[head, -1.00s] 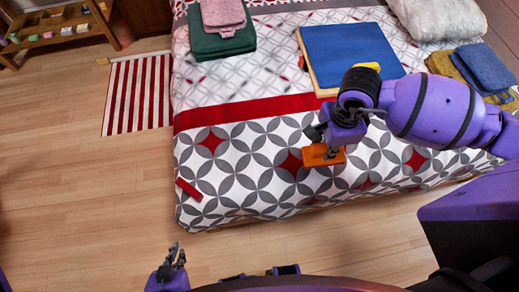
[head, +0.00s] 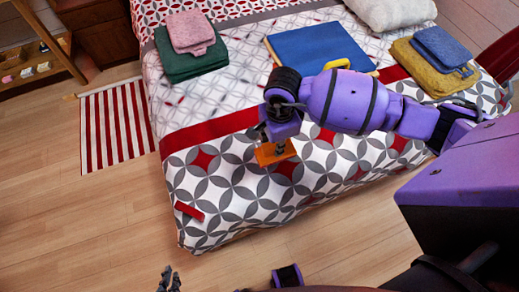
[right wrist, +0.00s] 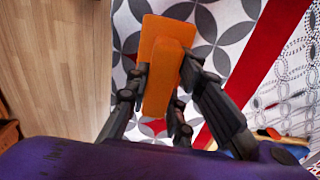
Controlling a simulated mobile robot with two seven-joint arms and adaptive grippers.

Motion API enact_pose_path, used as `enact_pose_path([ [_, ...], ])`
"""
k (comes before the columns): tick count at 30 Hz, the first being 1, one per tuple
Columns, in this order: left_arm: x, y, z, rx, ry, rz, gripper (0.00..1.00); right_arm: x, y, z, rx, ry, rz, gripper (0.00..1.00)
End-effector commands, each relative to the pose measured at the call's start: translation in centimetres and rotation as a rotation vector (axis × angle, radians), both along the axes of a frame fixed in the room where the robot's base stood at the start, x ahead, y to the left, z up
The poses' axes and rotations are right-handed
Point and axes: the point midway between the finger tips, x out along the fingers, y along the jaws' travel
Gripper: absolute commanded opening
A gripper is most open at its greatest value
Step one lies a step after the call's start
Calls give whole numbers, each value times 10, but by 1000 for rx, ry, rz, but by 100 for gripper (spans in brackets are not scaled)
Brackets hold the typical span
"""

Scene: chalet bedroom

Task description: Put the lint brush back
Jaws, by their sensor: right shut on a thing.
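The orange brush-like block, which I take to be the lint brush (head: 274,154), is in my right gripper (head: 277,142) above the patterned bedspread. In the right wrist view, the dark fingers of my right gripper (right wrist: 164,76) close around the orange brush (right wrist: 160,92), with its wider end beyond the fingertips. My left gripper (head: 169,280) is at the bottom edge of the head view, away from the bed and mostly cut off. I cannot make out its opening.
A striped rug (head: 115,125) and a wooden rack (head: 40,45) stand left; open floor lies between.

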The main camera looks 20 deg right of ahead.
Motion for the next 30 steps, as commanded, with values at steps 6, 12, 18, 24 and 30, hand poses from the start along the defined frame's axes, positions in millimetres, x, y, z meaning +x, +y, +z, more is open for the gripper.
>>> enact_pose_path([
  [6, -3, 0, -4, 1, 6, 1, 0, 29, 24, -40, 2, 4, -2, 0],
  [12, -5, 1, -6, 2, 12, -1, 0, 41, 31, -57, 1, 1, 0, 0],
  [18, -6, 1, -8, 2, 16, 0, 0, 45, 35, -81, 1, 4, -1, 0],
  [24, -5, 1, -9, 3, 14, -3, 0, 45, 35, -94, 0, 0, 0, 0],
  [30, -2, 0, -7, 3, 8, -3, 0, 46, 35, -94, 0, 0, 1, 0],
])
